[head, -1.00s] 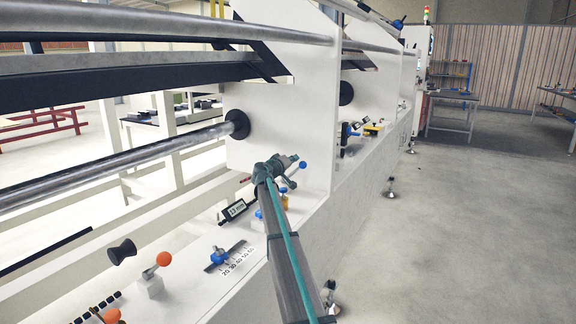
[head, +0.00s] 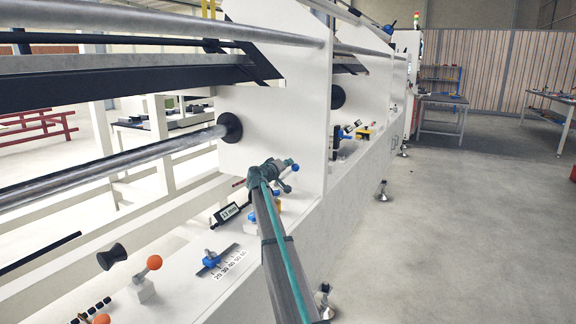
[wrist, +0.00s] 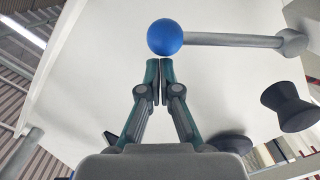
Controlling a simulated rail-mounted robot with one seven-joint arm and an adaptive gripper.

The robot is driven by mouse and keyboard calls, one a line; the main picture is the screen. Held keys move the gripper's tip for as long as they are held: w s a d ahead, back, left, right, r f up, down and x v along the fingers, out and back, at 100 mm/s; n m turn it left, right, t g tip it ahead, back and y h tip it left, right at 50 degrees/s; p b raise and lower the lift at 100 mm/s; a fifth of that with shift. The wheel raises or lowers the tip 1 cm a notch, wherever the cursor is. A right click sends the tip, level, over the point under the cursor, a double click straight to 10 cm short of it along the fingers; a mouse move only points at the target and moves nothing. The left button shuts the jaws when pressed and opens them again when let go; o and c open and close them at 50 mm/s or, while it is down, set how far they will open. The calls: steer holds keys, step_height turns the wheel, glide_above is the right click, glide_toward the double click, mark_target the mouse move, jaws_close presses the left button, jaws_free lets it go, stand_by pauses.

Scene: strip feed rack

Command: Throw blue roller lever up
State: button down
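The blue ball of the roller lever (head: 295,167) shows just past my gripper (head: 284,166) in the head view. In the wrist view the blue ball (wrist: 165,37) sits at the end of a grey rod (wrist: 235,41), which runs right to a round grey pivot (wrist: 292,42). My gripper (wrist: 159,63) has its fingertips together with only a thin dark slit between them and nothing held. The tips are right at the ball's lower edge in the picture; I cannot tell whether they touch it.
A white machine side plate (head: 285,110) stands behind the lever. A black spool-shaped knob (wrist: 288,106) is to the right in the wrist view. A digital display (head: 226,213), a blue clamp on a scale (head: 211,259) and an orange-ball lever (head: 153,262) line the ledge.

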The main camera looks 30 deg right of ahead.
steer(key=s+a+r+p, duration=0.1)
steer(key=a, duration=0.4)
steer(key=s+a+r, duration=0.2)
steer(key=a, duration=0.3)
steer(key=shift+s+a+p, duration=0.25)
steer(key=shift+s+p, duration=0.05)
steer(key=shift+p, duration=0.05)
steer(key=shift+r, duration=0.1)
